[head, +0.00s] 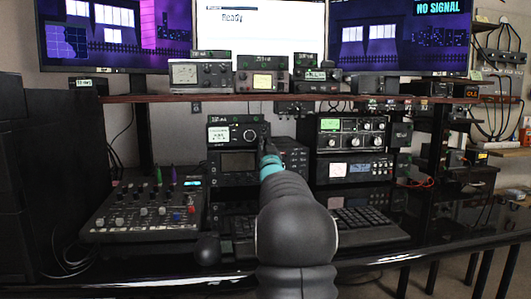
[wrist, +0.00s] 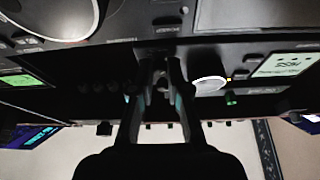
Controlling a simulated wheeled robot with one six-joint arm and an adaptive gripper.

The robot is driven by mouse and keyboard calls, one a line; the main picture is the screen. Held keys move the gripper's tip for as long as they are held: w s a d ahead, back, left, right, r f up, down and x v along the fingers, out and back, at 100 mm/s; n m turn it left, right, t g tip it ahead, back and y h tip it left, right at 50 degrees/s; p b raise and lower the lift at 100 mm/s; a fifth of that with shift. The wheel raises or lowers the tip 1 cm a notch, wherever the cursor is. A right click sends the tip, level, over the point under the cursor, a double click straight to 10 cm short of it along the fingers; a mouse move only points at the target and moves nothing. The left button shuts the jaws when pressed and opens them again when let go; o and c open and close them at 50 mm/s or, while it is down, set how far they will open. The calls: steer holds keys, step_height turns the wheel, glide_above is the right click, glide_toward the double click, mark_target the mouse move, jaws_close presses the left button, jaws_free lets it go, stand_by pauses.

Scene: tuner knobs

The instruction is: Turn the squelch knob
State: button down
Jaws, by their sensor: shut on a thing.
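My gripper (head: 266,147) reaches up to the right part of a small black radio (head: 232,147) in the head view. The radio has a pale lit screen and a white-ringed dial (head: 250,134) left of my fingertips. In the wrist view, which looks upside down, my gripper (wrist: 163,68) has its fingers close together on a small dark knob (wrist: 161,82). The white-ringed dial (wrist: 208,85) and pale screen (wrist: 285,65) lie to the right there. The knob's label is not readable; it sits where I take the squelch knob to be. The head view hides it behind my fingers.
A larger radio (head: 238,163) sits directly below. Another stack of radios (head: 350,140) stands close on the right. A shelf (head: 160,98) with devices runs above. A mixer (head: 145,212) and a keyboard (head: 365,228) lie on the desk.

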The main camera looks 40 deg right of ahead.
steer(key=m+h+b, duration=0.1)
steer(key=m, duration=0.1)
steer(key=m+g+b, duration=0.1)
steer(key=m, duration=0.1)
steer(key=shift+w+a+g+h, duration=0.1)
steer(key=shift+g+h, duration=0.2)
steer(key=shift+h, duration=0.1)
steer(key=c, duration=1.4)
jaws_free()
steer(key=shift+v, duration=3.8)
